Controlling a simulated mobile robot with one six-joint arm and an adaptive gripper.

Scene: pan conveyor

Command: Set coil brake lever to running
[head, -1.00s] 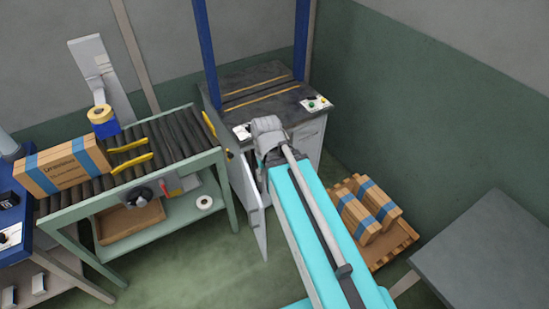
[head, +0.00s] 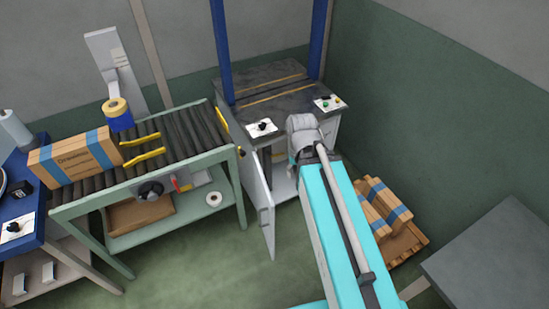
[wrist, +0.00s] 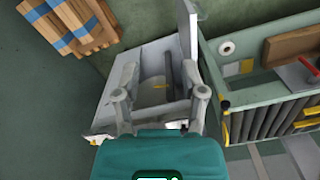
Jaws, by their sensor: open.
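The strapping machine (head: 270,90) stands at the back with a dark table top, and its cabinet door (head: 258,215) hangs open. In the wrist view the open door (wrist: 187,28) and the pale cabinet interior (wrist: 150,62) show upside down. Inside are a pale rounded part, perhaps the coil, and a dark upright bar (wrist: 170,78). I cannot tell for sure which part is the brake lever or its setting. My gripper (wrist: 160,85) is open and empty, its fingers spread in front of the cabinet opening. In the head view my arm hides the fingers.
A roller conveyor (head: 190,130) with a strapped carton (head: 75,160) stands left, and a red handle (head: 176,184) is under it. Strapped cartons lie on a pallet (head: 408,243) to the right. A grey table (head: 490,255) is at lower right. The open door juts into the floor space.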

